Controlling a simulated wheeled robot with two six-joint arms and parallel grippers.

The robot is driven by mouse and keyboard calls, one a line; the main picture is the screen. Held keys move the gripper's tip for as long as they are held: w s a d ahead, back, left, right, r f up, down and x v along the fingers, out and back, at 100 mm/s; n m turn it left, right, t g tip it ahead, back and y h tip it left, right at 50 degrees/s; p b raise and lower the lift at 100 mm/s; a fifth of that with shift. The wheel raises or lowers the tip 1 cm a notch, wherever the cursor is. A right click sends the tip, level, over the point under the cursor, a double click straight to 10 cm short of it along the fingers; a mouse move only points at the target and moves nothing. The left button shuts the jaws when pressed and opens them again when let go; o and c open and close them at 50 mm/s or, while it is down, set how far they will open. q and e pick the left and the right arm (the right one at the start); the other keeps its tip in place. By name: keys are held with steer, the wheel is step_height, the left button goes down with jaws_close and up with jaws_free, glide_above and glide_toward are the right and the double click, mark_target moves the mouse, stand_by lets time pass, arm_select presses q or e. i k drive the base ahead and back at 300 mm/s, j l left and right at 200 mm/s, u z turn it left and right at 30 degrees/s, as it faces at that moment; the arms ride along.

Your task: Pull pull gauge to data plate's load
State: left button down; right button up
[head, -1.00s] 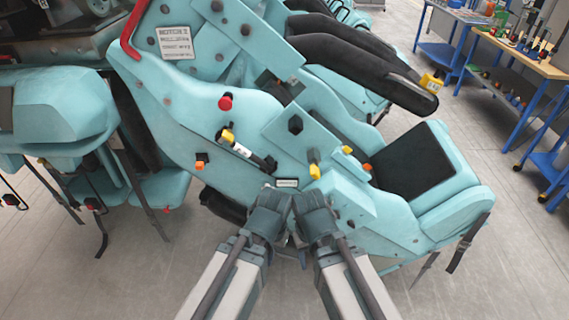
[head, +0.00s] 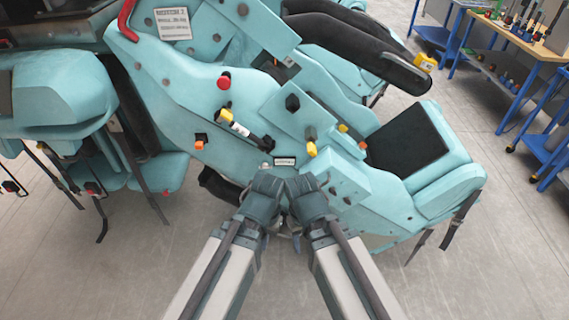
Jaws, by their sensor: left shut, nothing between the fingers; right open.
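A white data plate (head: 172,24) with dark text is on the upper side of the turquoise coaster car (head: 185,85); its text is too small to read surely. What looks like the pull gauge (head: 238,127), a white-labelled cylinder with a yellow end and dark lower part, lies slanted against the car's side. A small label plate (head: 284,161) sits just above my grippers. My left gripper (head: 268,178) is shut and empty in front of the car's lower side, below the gauge. My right gripper (head: 302,184) is beside it, open; its fingertips are hard to see.
A red button (head: 224,83), an orange fitting (head: 200,141) and a yellow-tipped knob (head: 311,148) are on the car's side. A black-padded seat (head: 408,143) projects right. Blue-legged workbenches (head: 520,42) stand at back right. The floor at lower right is clear.

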mark_target(426, 63)
steer(key=i+l, duration=0.2)
steer(key=l, duration=0.25)
steer(key=i+l, duration=0.15)
steer(key=l, duration=0.3)
steer(key=i+l, duration=0.2)
steer(key=l, duration=0.25)
steer(key=i+l, duration=0.2)
steer(key=l, duration=0.25)
steer(key=i+l, duration=0.15)
steer(key=l, duration=0.3)
steer(key=i+l, duration=0.2)
steer(key=l, duration=0.2)
steer(key=i+l, duration=0.2)
steer(key=l, duration=0.25)
steer(key=i+l, duration=0.15)
steer(key=l, duration=0.3)
steer(key=i+u, duration=0.05)
